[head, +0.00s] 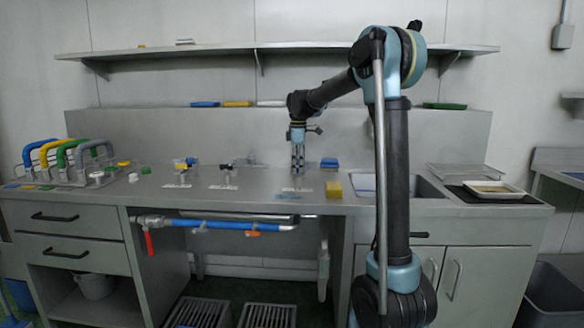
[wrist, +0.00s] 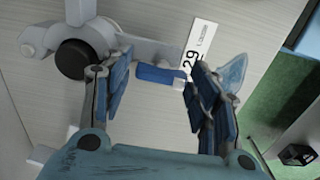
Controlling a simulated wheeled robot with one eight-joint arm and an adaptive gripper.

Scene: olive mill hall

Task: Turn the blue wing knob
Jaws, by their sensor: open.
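The blue wing knob (wrist: 158,74) shows in the wrist view as a short blue bar with a pale end, on a grey fitting (wrist: 140,48). My gripper (wrist: 156,92) is open, with one finger on each side of the blue bar. A gap shows at the left finger; the right finger is close to the pale end, and I cannot tell whether it touches. In the head view my gripper (head: 297,164) points down over the counter (head: 262,181), and it hides the knob there.
A white label (wrist: 203,42) reading 29 lies beside the knob. Left on the counter are a black-handled valve (head: 226,168) and a yellow-handled valve (head: 181,170). A yellow block (head: 334,189) and a blue block (head: 330,163) are close on the right, before the sink (head: 426,187).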

